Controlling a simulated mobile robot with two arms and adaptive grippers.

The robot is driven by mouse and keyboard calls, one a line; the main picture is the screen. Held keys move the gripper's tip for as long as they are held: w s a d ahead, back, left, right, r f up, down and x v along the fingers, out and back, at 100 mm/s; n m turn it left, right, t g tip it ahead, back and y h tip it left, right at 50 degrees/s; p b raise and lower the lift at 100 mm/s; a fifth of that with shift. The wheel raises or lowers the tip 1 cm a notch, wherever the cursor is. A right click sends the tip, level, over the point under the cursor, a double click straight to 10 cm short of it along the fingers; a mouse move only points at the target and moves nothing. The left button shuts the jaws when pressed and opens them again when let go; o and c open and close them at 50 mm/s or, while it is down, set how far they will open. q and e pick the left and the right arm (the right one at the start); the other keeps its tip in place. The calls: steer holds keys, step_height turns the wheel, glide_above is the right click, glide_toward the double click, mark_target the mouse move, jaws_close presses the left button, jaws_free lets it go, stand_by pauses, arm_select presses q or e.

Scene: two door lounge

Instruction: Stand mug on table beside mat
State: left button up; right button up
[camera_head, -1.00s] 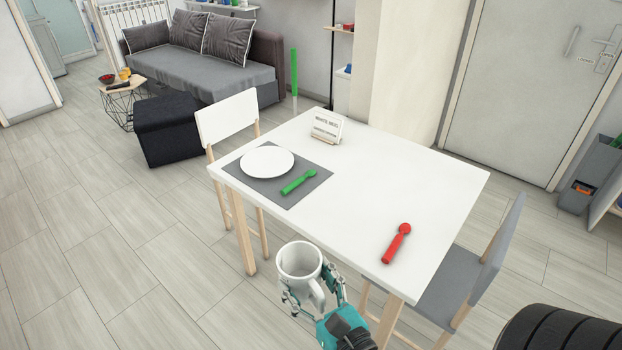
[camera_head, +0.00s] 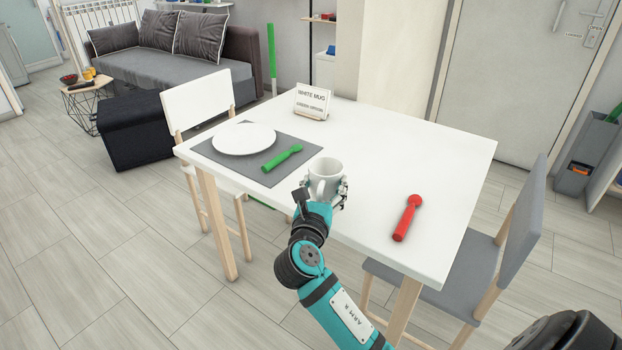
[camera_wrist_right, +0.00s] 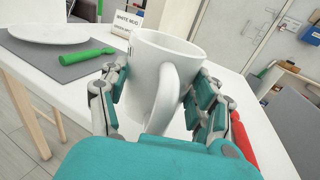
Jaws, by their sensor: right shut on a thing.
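The white mug (camera_head: 325,178) is upright in my right gripper (camera_head: 325,194), which is shut around its sides. In the right wrist view the mug (camera_wrist_right: 152,85) sits between the two fingers with its handle facing me. It is over the table's front edge, to the right of the mat; I cannot tell whether its base touches the top. The grey mat (camera_head: 218,151) lies at the left of the white table (camera_head: 400,150). A white plate (camera_head: 244,139) and a green spoon-like utensil (camera_head: 282,158) lie on it. My left gripper is not in view.
A red spoon-like utensil (camera_head: 407,217) lies on the table right of the mug. A card stand (camera_head: 312,102) reading "WHITE MUG" stands at the back edge. Chairs stand at the left (camera_head: 199,102) and right (camera_head: 510,235). The tabletop between mug and back edge is clear.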

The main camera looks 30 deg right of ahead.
steer(key=w+d+b, duration=0.1)
steer(key=w+d, duration=0.1)
steer(key=w, duration=0.2)
steer(key=w+d+f+b, duration=0.1)
steer(key=w+d, duration=0.1)
steer(key=w, duration=0.3)
steer(key=w+d+b, duration=0.1)
steer(key=w+d, duration=0.1)
steer(key=w, duration=0.2)
steer(key=shift+w+d+f, duration=0.2)
steer(key=shift+w+d, duration=0.1)
steer(key=shift+d, duration=0.05)
steer(key=shift+w+d, duration=0.1)
steer(key=shift+w, duration=0.15)
step_height(320, 180, down, 3)
steer(key=shift+f+b, duration=0.1)
steer(key=shift+b, duration=0.55)
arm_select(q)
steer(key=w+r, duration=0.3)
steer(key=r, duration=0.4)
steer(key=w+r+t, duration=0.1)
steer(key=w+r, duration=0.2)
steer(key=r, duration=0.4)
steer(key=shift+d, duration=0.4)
arm_select(e)
steer(key=shift+f, duration=0.1)
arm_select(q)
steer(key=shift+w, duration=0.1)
arm_select(e)
steer(key=shift+f, duration=0.1)
